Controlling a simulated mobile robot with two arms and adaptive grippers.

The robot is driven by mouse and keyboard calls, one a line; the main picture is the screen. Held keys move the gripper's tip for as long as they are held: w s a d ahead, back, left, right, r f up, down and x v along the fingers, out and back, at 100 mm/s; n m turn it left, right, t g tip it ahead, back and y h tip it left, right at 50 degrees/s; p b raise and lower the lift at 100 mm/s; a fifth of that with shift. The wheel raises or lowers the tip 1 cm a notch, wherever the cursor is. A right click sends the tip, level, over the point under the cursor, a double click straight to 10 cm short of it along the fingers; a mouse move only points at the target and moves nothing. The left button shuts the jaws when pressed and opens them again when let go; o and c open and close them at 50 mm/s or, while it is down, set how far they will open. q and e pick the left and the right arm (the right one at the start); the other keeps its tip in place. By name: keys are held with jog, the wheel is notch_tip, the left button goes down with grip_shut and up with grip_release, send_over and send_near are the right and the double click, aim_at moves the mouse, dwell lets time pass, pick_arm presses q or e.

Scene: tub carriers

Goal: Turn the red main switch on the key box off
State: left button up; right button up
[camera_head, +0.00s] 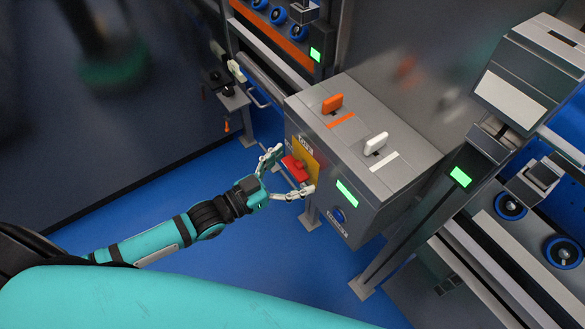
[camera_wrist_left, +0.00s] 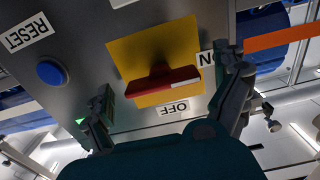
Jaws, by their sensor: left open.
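The grey key box (camera_head: 365,155) stands on legs in the middle of the head view. Its red main switch (camera_head: 295,168) sits on a yellow plate (camera_head: 308,152) on the side facing my left arm. In the left wrist view the red switch (camera_wrist_left: 160,82) is a bar across the yellow plate (camera_wrist_left: 150,50). Its white-marked end points toward the partly hidden ON label (camera_wrist_left: 206,63); the OFF label (camera_wrist_left: 174,108) reads upside down. My left gripper (camera_head: 293,171) is open, with one finger on each side of the switch. Contact is not clear. My right gripper is out of view.
A blue button (camera_wrist_left: 51,73) with a RESET label (camera_wrist_left: 27,33) is beside the plate. An orange key (camera_head: 333,103) and a white key (camera_head: 376,143) stand on the box top. A green-lit display (camera_head: 347,193) is on its front. Rails flank the box.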

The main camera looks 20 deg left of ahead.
pick_arm(q)
jog(key=shift+w+d, duration=0.1)
jog(key=shift+w, duration=0.05)
jog(key=shift+c, duration=0.2)
jog(key=c, duration=1.1)
